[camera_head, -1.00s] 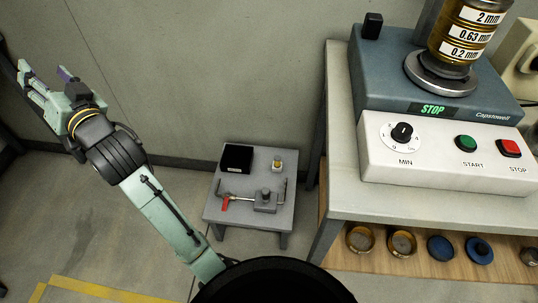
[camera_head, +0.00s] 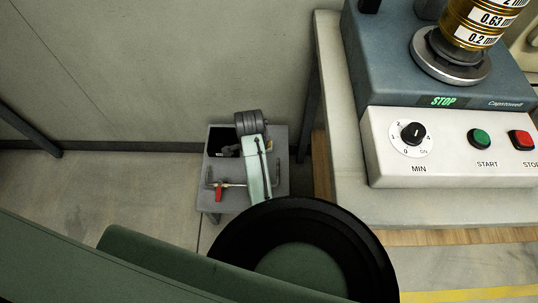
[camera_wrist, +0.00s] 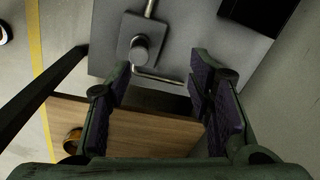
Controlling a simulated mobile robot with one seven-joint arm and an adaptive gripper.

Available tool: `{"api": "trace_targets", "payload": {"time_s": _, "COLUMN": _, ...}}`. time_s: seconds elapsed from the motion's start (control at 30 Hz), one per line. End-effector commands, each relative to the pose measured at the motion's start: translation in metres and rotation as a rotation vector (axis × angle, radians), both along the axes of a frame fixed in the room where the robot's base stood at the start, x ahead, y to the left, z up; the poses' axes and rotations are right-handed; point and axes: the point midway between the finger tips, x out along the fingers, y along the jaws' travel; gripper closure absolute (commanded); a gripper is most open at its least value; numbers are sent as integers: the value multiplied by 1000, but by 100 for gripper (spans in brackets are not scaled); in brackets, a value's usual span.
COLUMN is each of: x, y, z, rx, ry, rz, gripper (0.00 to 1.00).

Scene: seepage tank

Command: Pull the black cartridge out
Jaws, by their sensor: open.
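In the wrist view a dark block (camera_wrist: 262,14) at the top right seems to be the same thing. My gripper (camera_wrist: 162,75) is open and empty, its purple-padded fingers wide apart. A grey block with a round knob (camera_wrist: 140,48) shows on the tabletop beyond the left finger.
A red-handled lever (camera_head: 219,194) lies at the table's front left. A white bench (camera_head: 340,190) with a sieve shaker (camera_head: 440,140) stands close on the right. A wooden shelf (camera_wrist: 150,128) is below the fingers in the wrist view. The wall is close behind.

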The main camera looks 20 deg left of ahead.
Motion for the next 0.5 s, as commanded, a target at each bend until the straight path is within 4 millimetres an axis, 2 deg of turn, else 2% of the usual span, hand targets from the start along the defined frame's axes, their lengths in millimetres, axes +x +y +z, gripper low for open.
{"api": "trace_targets", "payload": {"time_s": 0.03, "x": -8, "y": -9, "z": -6, "rx": -21, "ry": 37, "rz": -28, "gripper": 52}}
{"api": "trace_targets", "payload": {"time_s": 0.13, "x": -16, "y": -19, "z": -13, "rx": -43, "ry": 75, "rz": -62, "gripper": 52}}
{"api": "trace_targets", "payload": {"time_s": 0.33, "x": -18, "y": -21, "z": -31, "rx": -49, "ry": 85, "rz": -70, "gripper": 52}}
{"api": "trace_targets", "payload": {"time_s": 0.5, "x": -18, "y": -20, "z": -62, "rx": -47, "ry": 85, "rz": -67, "gripper": 52}}
